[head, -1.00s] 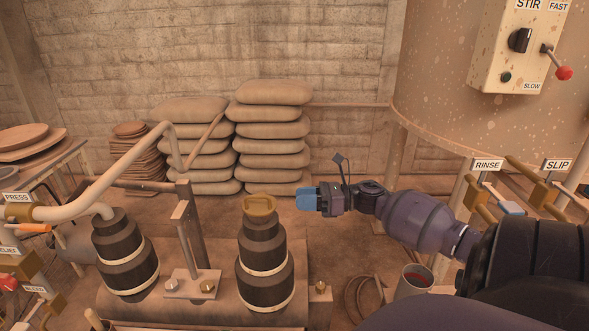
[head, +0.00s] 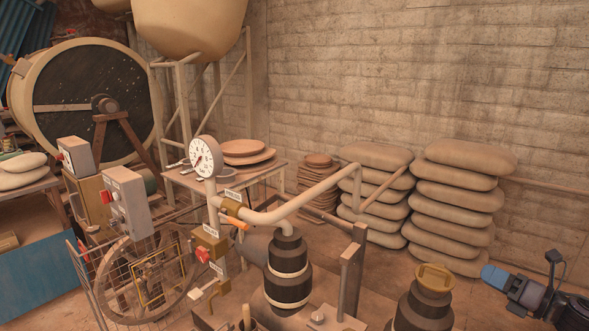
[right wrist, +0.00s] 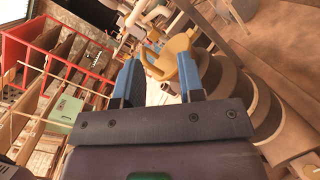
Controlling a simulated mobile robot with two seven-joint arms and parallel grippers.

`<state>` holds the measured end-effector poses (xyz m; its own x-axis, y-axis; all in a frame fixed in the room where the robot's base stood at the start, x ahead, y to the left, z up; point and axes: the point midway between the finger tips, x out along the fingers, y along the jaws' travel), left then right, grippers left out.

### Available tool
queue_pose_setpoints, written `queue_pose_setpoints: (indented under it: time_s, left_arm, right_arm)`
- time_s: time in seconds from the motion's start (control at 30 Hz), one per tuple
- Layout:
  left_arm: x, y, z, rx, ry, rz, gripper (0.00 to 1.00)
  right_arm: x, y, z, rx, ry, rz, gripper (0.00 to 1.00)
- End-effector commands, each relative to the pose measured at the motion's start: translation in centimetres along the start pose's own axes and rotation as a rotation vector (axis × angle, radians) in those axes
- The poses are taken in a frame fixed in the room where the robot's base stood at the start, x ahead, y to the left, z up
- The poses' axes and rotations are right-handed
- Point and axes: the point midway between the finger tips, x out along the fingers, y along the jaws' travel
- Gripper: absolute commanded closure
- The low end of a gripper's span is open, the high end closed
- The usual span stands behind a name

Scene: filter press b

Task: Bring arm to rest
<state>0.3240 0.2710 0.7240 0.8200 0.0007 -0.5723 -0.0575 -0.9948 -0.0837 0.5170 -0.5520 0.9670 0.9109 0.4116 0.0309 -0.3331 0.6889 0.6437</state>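My right gripper (head: 490,276) shows at the lower right of the head view, with blue fingertips pointing left. It is to the right of a dark stepped cylinder (head: 424,309) with a yellow cap (head: 435,277), with a gap between. In the right wrist view its two blue fingers (right wrist: 161,82) stand apart with nothing held. The yellow cap (right wrist: 172,60) shows beyond the fingertips there. My left gripper is not in view.
A second dark cylinder (head: 288,273) joins a pale pipe (head: 300,202) with a round gauge (head: 206,157). Stacked sacks (head: 455,195) stand by the brick wall. A table with plates (head: 245,150), a spoked wheel (head: 145,280) and control boxes (head: 127,200) are to the left.

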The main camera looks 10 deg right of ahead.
Motion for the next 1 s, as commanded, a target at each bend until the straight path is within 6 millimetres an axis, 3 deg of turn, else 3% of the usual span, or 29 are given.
queue_pose_setpoints:
  time_s: [0.13, 0.23, 0.47, 0.57, 0.7, 0.8, 1.0]
  left_arm:
    - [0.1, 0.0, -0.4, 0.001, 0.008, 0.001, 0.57]
    - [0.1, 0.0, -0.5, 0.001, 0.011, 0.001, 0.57]
    - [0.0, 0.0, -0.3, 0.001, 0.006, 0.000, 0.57]
    - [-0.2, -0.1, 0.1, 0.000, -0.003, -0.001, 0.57]
    - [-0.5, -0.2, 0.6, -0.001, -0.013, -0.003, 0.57]
    - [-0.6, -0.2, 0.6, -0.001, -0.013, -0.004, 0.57]
    - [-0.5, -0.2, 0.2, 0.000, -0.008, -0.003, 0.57]
  right_arm:
    - [0.8, -0.6, -2.0, 0.410, -0.142, -0.092, 0.64]
    - [0.5, -1.3, -5.4, 0.736, -0.247, -0.160, 0.64]
    - [-1.8, -0.9, -18.1, 1.510, -0.495, -0.347, 0.64]
    - [-2.9, 0.7, -24.0, 1.782, -0.584, -0.430, 0.64]
    - [-4.2, 4.4, -31.4, 2.077, -0.671, -0.534, 0.64]
    - [-4.8, 7.4, -35.0, 2.204, -0.691, -0.570, 0.64]
    - [-6.0, 10.4, -39.0, 2.319, -0.733, -0.600, 0.64]
